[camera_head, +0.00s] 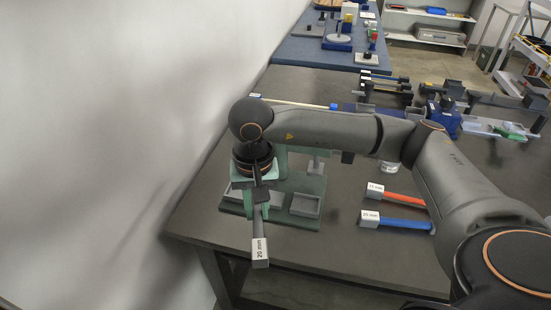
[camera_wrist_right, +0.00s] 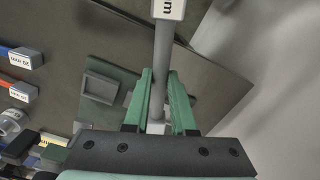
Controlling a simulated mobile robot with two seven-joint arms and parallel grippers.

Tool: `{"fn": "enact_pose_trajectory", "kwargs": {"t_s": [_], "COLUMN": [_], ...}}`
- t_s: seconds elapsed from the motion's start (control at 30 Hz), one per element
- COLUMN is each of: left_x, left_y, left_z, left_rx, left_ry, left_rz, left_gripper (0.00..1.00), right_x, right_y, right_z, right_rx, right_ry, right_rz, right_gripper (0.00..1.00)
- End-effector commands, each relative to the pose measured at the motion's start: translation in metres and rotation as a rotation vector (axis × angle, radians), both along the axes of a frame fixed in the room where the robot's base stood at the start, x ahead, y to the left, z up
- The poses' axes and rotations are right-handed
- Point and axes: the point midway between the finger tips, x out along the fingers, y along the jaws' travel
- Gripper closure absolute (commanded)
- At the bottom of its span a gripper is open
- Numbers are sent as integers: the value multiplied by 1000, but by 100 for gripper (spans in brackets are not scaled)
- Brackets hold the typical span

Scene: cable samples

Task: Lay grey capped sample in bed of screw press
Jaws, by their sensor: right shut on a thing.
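The grey capped sample (camera_head: 258,222) is a grey rod with a white end cap marked 20 mm (camera_head: 260,252). My right gripper (camera_wrist_right: 160,80) is shut on the rod, which also shows between its green fingers in the right wrist view (camera_wrist_right: 163,45). A second white end shows near the finger roots. The rod is held above the table's near left part. A green stand that looks like the screw press (camera_head: 312,184) is behind the gripper, partly hidden by my arm. A shallow grey tray on it (camera_head: 305,205) shows empty. My left gripper is not in view.
Red (camera_head: 398,197) and blue (camera_head: 400,222) capped samples lie on the dark table (camera_head: 345,258), right of the green stand. Other fixtures stand farther right and back. A white wall (camera_head: 110,130) is close on the left. The table's front edge is below the sample.

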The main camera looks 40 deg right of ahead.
Motion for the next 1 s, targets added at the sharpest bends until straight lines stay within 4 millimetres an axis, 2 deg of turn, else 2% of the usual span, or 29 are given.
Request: {"fn": "enact_pose_trajectory", "kwargs": {"t_s": [0.1, 0.4, 0.6, 0.8, 1.0], "left_x": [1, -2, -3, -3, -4], "left_y": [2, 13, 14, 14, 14], "left_z": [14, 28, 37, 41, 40], "left_rx": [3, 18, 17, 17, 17], "left_ry": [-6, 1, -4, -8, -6], "left_rz": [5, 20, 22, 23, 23], "left_gripper": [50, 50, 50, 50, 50], "right_x": [17, 55, 71, 78, 79], "right_y": [-13, -50, -73, -83, -85], "right_z": [7, 12, 12, 11, 11], "right_rx": [0, -6, -10, -12, -12], "right_ry": [6, 13, 12, 9, 8], "right_rz": [-346, -1223, -1678, -1894, -1926], "right_gripper": [100, 100, 100, 100, 100]}}
